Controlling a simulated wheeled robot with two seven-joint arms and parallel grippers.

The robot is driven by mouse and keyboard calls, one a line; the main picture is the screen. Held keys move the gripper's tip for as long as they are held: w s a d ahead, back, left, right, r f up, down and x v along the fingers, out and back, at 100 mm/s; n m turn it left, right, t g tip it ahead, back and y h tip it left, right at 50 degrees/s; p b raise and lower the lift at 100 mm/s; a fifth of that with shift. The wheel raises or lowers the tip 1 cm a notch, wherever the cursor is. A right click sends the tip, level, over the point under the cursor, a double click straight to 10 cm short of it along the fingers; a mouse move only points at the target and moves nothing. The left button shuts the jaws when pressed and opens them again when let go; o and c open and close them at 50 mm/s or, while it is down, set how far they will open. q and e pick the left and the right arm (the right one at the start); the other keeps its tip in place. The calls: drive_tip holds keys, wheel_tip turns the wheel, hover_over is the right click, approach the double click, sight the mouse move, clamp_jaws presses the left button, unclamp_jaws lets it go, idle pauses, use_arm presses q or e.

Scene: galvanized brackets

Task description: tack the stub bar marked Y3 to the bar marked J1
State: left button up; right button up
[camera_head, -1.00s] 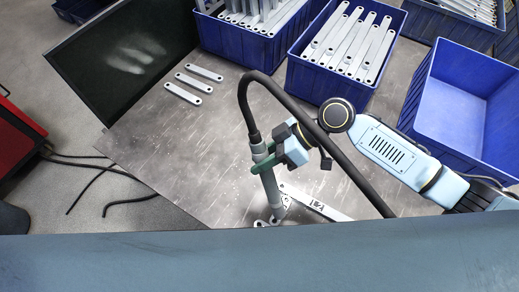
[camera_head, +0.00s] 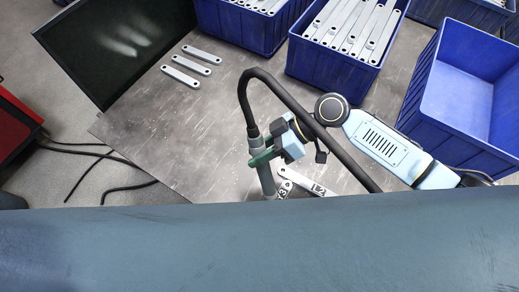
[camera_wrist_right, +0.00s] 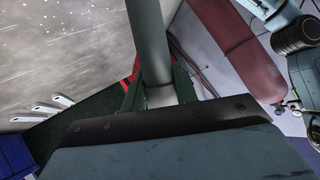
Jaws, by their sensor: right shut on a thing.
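My right gripper (camera_head: 264,157), with green fingers, is shut on a grey welding torch (camera_head: 267,180) with a black hose curving from its top. In the right wrist view the torch tube (camera_wrist_right: 148,45) runs between the green fingers (camera_wrist_right: 160,94). A short pale bar marked Y3 (camera_head: 283,189) lies just right of the torch's lower end. A second pale bar (camera_head: 318,189) with a dark mark lies beside it; I cannot read that mark surely. I cannot make out J1. The torch tip and the bars' near parts are hidden by the blue-grey foreground. My left gripper is out of view.
Several loose bars (camera_head: 192,61) lie on the grey metal table (camera_head: 190,125). Behind are blue bins of bars (camera_head: 335,66); an empty blue bin (camera_head: 455,105) stands right. A dark panel (camera_head: 115,45) edges the table at left. Cables lie on the floor.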

sight(260, 145)
drive_tip(key=shift+s+f+b, duration=0.1)
drive_tip(key=shift+f+b, duration=0.4)
idle(2.1)
wheel_tip(260, 145, up, 5)
drive_tip(key=p, duration=0.4)
drive_tip(key=shift+r, duration=0.2)
drive_tip(key=shift+f, duration=0.1)
idle(0.5)
